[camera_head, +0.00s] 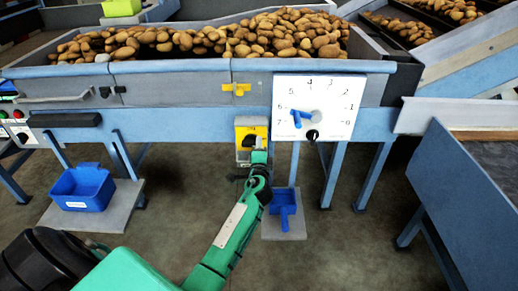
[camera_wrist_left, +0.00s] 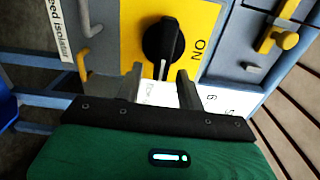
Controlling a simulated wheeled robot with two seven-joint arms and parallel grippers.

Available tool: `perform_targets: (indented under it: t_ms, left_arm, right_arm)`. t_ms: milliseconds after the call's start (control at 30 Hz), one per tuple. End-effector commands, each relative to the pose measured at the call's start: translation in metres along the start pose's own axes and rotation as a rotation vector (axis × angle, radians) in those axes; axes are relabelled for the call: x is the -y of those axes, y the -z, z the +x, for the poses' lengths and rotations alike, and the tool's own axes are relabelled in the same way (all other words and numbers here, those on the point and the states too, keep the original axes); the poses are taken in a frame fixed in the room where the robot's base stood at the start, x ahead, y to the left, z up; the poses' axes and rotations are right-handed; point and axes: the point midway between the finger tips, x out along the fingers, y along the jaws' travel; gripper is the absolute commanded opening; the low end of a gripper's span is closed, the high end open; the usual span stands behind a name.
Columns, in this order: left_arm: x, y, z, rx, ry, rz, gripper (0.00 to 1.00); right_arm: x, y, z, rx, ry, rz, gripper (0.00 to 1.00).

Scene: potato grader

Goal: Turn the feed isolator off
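The feed isolator is a yellow plate (camera_head: 251,130) on a grey box below the potato trough. Its black rotary knob shows in the left wrist view (camera_wrist_left: 162,40), with a white line at the end nearest my gripper. "ON" is printed right of the knob there, and a "feed isolator" label (camera_wrist_left: 62,30) is at upper left; any other marking is hidden. My left gripper (camera_wrist_left: 159,80) is open, its two fingers apart just short of the knob, with nothing between them. In the head view the left gripper (camera_head: 258,160) is just below the plate. My right gripper is not in view.
A white numbered dial (camera_head: 335,92) with a blue pointer is right of the isolator. A yellow latch (camera_head: 237,88) is above it. A blue scoop (camera_head: 284,200) lies below, and a blue bin (camera_head: 82,187) stands at left. A blue-framed table is at right.

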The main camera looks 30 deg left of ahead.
Motion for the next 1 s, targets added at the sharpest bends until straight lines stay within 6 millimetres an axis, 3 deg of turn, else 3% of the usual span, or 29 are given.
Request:
perform_targets:
  t_ms: [167, 633, 800, 1000]
  left_arm:
    - [-0.001, 0.0, -0.018, -0.001, -0.002, -0.001, 0.38]
    - [-0.001, 0.0, -0.114, -0.001, -0.002, 0.0, 0.38]
    - [-0.001, 0.0, -0.132, -0.001, -0.001, 0.001, 0.38]
    - [0.0, 0.001, -0.137, -0.001, 0.0, 0.001, 0.38]
  right_arm:
    - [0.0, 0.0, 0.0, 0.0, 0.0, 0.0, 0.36]
    - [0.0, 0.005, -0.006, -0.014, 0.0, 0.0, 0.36]
    - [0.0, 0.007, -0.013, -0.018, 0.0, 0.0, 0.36]
    - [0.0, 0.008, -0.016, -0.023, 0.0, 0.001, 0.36]
